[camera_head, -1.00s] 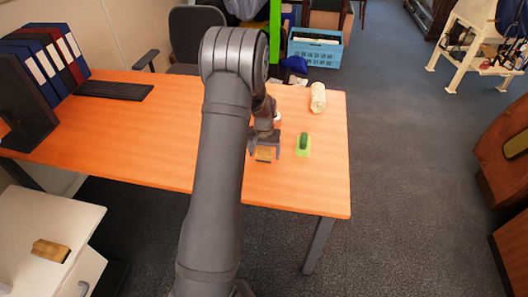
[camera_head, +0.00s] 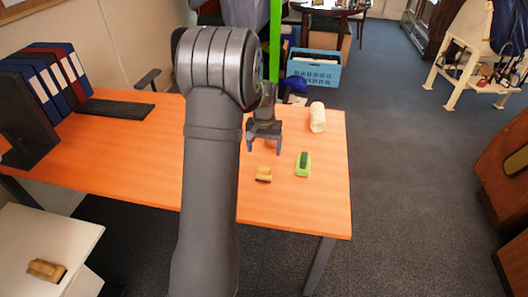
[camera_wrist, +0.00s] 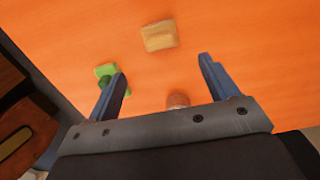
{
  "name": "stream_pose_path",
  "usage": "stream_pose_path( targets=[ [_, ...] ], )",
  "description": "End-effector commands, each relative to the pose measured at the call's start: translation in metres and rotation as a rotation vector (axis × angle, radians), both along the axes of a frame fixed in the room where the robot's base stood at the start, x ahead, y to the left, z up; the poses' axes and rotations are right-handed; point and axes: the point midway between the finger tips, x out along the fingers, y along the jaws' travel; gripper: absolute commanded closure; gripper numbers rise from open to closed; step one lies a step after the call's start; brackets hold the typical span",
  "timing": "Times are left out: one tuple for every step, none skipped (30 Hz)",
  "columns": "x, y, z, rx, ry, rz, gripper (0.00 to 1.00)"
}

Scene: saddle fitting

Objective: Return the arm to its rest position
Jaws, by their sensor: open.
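My gripper (camera_head: 264,148) is open and empty, raised above the orange table (camera_head: 290,205). In the head view it is behind a small tan block (camera_head: 264,174), apart from it. In the wrist view the blue fingers of my gripper (camera_wrist: 165,82) stand wide apart, with the tan block (camera_wrist: 159,36) beyond them on the table. A green piece (camera_head: 303,163) lies on the table to the right of the block; it also shows by the left finger in the wrist view (camera_wrist: 105,72). My grey arm hides part of the table.
A cream roll (camera_head: 317,117) lies at the back right of the table. Several binders (camera_head: 55,75) and a black keyboard (camera_head: 115,109) are at the left. Another tan block (camera_head: 46,270) rests on a white cabinet (camera_head: 60,235). The table's right front is clear.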

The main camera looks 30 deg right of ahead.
Motion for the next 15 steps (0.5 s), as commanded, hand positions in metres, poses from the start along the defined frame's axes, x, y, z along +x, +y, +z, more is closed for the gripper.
stream_pose_path(
  targets=[
    [0.0, 0.0, 0.0, 0.0, 0.0, 0.0, 0.21],
    [0.0, 0.0, 0.0, 0.0, 0.0, 0.0, 0.21],
    [0.0, 0.0, 0.0, 0.0, 0.0, 0.0, 0.21],
    [0.0, 0.0, 0.0, 0.0, 0.0, 0.0, 0.21],
    [0.0, 0.0, 0.0, 0.0, 0.0, 0.0, 0.21],
    [0.0, 0.0, 0.0, 0.0, 0.0, 0.0, 0.21],
    [0.0, 0.0, -0.001, 0.0, 0.0, 0.0, 0.21],
    [0.0, 0.0, -0.002, 0.001, 0.001, 0.0, 0.21],
    [0.0, 0.0, -0.003, 0.001, 0.001, 0.0, 0.21],
    [0.0, 0.0, -0.005, 0.001, 0.001, 0.0, 0.21],
    [0.0, 0.0, -0.008, 0.001, 0.001, 0.0, 0.21],
    [0.0, 0.0, -0.012, 0.001, 0.001, 0.0, 0.21],
    [0.0, 0.0, -0.016, 0.002, 0.002, 0.0, 0.21],
    [0.0, 0.0, -0.02, 0.003, 0.003, 0.0, 0.21],
    [0.0, 0.0, -0.027, 0.003, 0.003, 0.0, 0.21]
  ],
)
